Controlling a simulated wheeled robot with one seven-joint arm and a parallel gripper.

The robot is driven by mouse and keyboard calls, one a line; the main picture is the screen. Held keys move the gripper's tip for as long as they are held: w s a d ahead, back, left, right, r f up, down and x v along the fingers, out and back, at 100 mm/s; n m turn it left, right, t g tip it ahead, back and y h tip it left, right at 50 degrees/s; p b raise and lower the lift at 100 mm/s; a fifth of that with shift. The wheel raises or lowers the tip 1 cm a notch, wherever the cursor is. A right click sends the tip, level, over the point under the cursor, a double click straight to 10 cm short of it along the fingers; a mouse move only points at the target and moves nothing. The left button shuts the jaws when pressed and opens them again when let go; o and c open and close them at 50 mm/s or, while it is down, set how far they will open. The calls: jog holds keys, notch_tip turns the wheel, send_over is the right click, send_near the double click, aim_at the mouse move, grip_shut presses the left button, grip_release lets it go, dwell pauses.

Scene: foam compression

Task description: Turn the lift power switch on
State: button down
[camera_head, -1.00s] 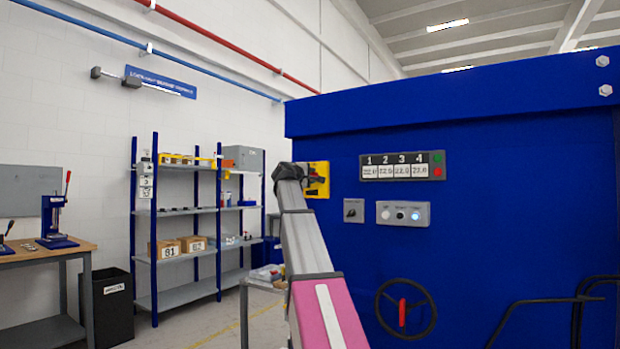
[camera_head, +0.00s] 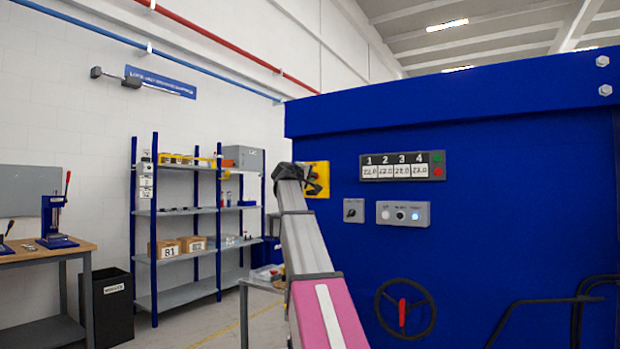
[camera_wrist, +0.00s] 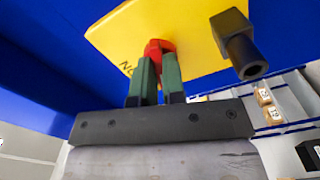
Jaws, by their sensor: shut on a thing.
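The lift power switch is a yellow plate (camera_head: 322,169) on the blue machine's front, partly hidden by my wrist in the head view. In the wrist view the yellow plate (camera_wrist: 188,25) fills the top, with dark lettering that reads like "NO" near its left edge. A red handle (camera_wrist: 159,46) stands out from it. My gripper (camera_wrist: 157,66) has its two green fingers closed on either side of the red handle. In the head view my gripper (camera_head: 313,181) is at the plate, and the red handle is not clearly visible there.
A black block with a round stub (camera_wrist: 243,45) juts out beside the handle. Right of the switch are a small selector (camera_head: 353,210), a panel with a lit button (camera_head: 403,213), a numbered display (camera_head: 402,166) and a handwheel (camera_head: 405,309). Shelves (camera_head: 200,211) stand at left.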

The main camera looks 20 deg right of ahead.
jog(key=m, duration=1.4)
jog(key=shift+m, duration=0.3)
dwell(0.4)
jog(key=c, duration=1.2)
grip_release()
jog(key=v, duration=1)
jog(key=shift+s+a, duration=0.3)
